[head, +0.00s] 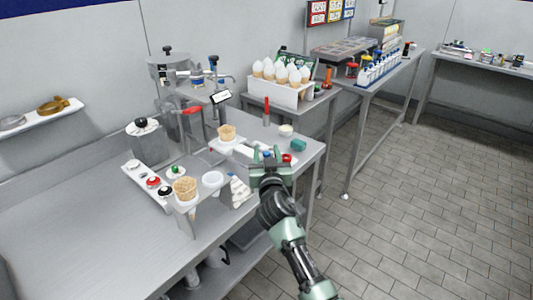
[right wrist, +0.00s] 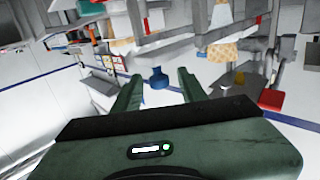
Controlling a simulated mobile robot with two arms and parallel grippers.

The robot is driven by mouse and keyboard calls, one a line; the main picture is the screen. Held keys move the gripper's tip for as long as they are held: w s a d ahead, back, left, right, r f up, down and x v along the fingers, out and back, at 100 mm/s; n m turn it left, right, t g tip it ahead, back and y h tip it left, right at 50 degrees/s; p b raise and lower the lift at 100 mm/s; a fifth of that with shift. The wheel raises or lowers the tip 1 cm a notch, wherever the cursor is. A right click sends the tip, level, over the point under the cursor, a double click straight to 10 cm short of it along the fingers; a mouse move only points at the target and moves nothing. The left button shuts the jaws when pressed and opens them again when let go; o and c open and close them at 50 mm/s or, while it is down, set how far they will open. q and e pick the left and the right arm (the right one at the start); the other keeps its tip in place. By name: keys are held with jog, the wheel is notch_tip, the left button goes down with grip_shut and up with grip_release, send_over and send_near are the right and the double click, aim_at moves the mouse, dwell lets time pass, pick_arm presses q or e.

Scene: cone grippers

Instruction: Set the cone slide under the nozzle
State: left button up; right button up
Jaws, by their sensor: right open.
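The cone slide (head: 243,150) is a pale bar on the steel bench. A waffle cone (head: 227,132) stands upright at its left end, and a blue knob (head: 267,154) is at its right end. The knob also shows in the right wrist view (right wrist: 158,80). My right gripper (head: 268,160) is open, with its fingers on either side of the knob; contact cannot be told. The dispenser (head: 172,70) with a red lever (head: 192,110) stands behind and left of the cone. I cannot clearly make out its nozzle. My left gripper is not in view.
A holder (head: 186,206) with a cone (head: 184,188) stands at the bench front. A teal block (head: 299,145), a red item (head: 287,158) and a white cup (head: 286,130) lie near the gripper. A white rack (head: 282,93) of filled cones stands behind.

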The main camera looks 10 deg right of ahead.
jog(key=s+a, duration=0.1)
jog(key=s, duration=0.6)
jog(key=shift+s+b, duration=0.3)
jog(key=shift+b, duration=0.05)
